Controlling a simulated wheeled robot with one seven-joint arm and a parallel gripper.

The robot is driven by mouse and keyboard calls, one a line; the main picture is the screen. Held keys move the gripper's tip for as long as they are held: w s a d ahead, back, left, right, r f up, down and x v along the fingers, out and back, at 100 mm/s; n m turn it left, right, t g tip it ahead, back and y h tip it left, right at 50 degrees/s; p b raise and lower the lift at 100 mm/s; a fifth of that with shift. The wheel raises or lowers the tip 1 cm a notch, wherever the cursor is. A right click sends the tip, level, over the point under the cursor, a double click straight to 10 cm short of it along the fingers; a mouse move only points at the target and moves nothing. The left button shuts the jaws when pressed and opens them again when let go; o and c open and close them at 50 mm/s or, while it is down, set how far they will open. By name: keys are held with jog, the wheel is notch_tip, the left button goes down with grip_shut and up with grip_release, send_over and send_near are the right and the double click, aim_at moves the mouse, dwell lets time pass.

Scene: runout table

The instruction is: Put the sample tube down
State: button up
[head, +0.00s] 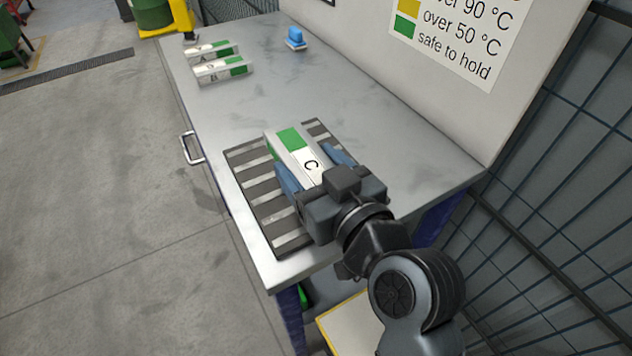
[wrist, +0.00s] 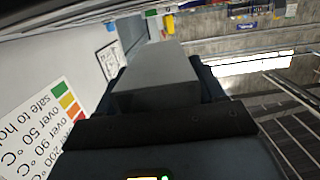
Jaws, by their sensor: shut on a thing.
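The sample tube (head: 290,140) is a white square bar with a green patch and the letter C. My gripper (head: 308,168) is shut on it, with one blue finger on each long side. In the head view the tube lies level over a dark rack with pale bars (head: 259,188) at the table's near end. I cannot tell whether it touches the rack. In the wrist view the tube (wrist: 158,75) shows as a grey bar between the fingers. Its near end is hidden by my gripper in the head view.
Two similar bars, A (head: 211,50) and B (head: 223,69), lie at the far left of the grey table (head: 290,85). A blue object (head: 295,38) stands at the back. The middle of the table is clear. A wall with a temperature sign (head: 455,40) and a mesh fence (head: 570,190) are on the right.

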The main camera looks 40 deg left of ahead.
jog(key=shift+w+f, duration=0.4)
jog(key=shift+w, duration=0.2)
jog(key=shift+f, duration=1.95)
jog(key=shift+f+b, duration=0.2)
jog(key=shift+b, duration=0.15)
jog(key=o, duration=1.2)
jog(key=shift+c, duration=0.2)
jog(key=shift+r, duration=0.2)
jog(key=v, duration=1.2)
jog(key=shift+b, duration=0.4)
jog(key=shift+s+f, duration=0.1)
